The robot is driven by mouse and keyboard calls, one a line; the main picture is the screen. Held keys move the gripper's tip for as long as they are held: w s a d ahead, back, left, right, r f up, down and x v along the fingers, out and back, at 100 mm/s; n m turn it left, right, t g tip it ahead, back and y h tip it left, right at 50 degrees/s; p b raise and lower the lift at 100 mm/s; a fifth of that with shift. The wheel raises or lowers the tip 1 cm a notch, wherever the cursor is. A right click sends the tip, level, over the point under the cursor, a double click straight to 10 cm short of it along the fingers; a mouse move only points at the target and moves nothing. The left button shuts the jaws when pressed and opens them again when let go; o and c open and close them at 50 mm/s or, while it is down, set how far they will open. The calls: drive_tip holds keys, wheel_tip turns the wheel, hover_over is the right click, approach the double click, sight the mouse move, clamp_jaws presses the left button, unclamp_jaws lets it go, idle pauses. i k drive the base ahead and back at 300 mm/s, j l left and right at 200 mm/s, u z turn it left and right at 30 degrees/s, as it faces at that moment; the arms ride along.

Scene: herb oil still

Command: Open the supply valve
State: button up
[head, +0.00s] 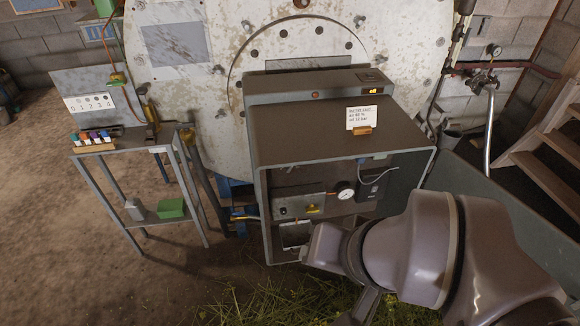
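No part is clearly labelled as the supply valve. A small yellow handle (312,208) sits on a grey panel (298,202) inside the open front of the grey cabinet (258,165). A round white gauge (345,191) is just right of that panel. Another valve-like brass fitting (484,82) is on the wall pipe at upper right, below a small gauge (494,50). My arm comes in from the lower right, and its end is in front of the cabinet's lower opening, below and right of the yellow handle. I cannot make out my fingertips.
A note card (361,117) stands on the cabinet top. A large pale round vessel (190,95) is behind. A metal side table (125,143) with several coloured small items stands left. Cut herbs (270,300) lie below, wooden steps (545,160) at right. Floor at left is clear.

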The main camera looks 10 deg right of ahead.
sight(186, 126)
drive_tip(key=i+j, duration=1.9)
